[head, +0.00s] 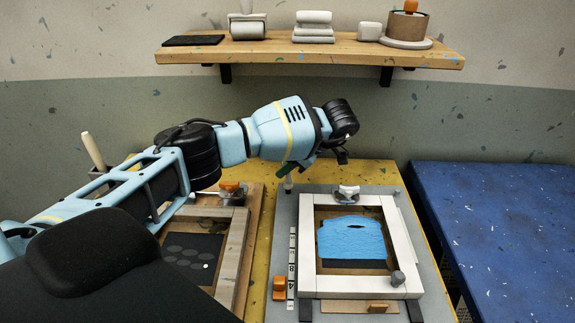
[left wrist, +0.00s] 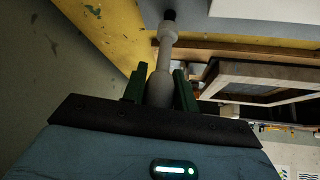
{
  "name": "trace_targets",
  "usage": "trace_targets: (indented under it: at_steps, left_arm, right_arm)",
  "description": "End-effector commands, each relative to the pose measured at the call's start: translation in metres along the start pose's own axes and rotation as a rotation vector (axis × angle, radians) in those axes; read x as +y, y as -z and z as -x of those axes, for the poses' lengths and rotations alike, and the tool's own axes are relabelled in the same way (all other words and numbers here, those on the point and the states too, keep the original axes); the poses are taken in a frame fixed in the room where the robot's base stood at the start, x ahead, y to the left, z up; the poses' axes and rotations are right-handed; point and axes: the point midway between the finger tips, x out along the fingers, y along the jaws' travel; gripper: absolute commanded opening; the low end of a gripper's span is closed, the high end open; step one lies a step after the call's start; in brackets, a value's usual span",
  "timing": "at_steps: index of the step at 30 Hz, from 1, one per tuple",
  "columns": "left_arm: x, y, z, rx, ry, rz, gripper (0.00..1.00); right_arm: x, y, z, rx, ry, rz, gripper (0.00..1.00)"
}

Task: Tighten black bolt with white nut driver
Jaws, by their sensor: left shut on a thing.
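My left gripper (head: 288,168) is above the back left corner of the grey base board (head: 283,215). In the left wrist view its green fingers (left wrist: 158,88) are shut on the handle of the white nut driver (left wrist: 162,68). In the head view only a short pale piece of the driver (head: 288,184) shows below the fingers, pointing down. In the wrist view the driver's far end meets a small black piece (left wrist: 169,15), which looks like the black bolt. I cannot tell whether the driver is seated on it. My right gripper is not in view.
A white-framed screen (head: 305,250) with blue ink (head: 350,237) lies on the board, with a white-topped clamp (head: 348,192) at its back. A wooden frame (head: 232,250) is to the left. A shelf (head: 300,50) hangs behind. The blue table (head: 500,230) is clear.

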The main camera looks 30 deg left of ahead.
Motion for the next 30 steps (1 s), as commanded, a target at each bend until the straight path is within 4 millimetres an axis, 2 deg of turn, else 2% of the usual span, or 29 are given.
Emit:
trace_targets:
  at_steps: [30]
  left_arm:
    - [0.000,-0.009,-0.013,-0.001,-0.003,-0.003,0.00]
  right_arm:
    - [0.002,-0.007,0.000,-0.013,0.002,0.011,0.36]
